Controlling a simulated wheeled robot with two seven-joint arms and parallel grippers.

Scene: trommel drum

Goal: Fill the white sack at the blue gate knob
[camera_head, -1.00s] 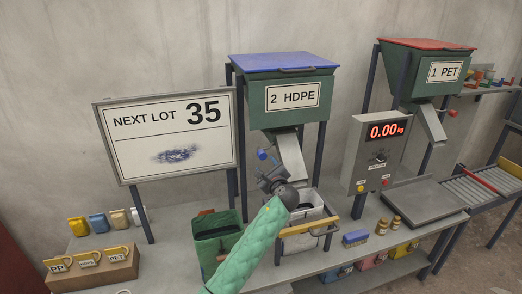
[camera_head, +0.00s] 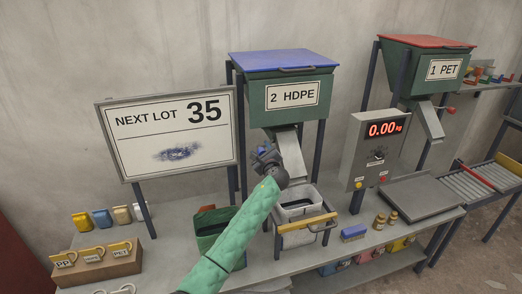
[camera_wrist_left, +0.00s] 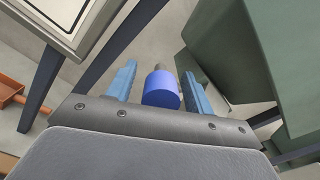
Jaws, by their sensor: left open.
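The blue gate knob (camera_wrist_left: 161,90) shows in the left wrist view between the two light-blue fingers of my left gripper (camera_wrist_left: 158,84), which is open. I cannot tell whether the fingers touch it. In the head view my left gripper (camera_head: 264,158) is at the left side of the chute (camera_head: 292,152) under the 2 HDPE hopper (camera_head: 290,97) and largely hides the knob. The white sack (camera_head: 297,213) hangs open below that chute, behind a yellow bar (camera_head: 307,224). My right gripper is not in view.
A scale display (camera_head: 381,130) reads 0.00 kg beside a bare scale plate (camera_head: 422,197). A sign (camera_head: 172,135) reads NEXT LOT 35. A green bin (camera_head: 204,228) stands left of the sack, partly behind my arm. A blue brush (camera_head: 354,233) and small jars (camera_head: 386,221) lie right.

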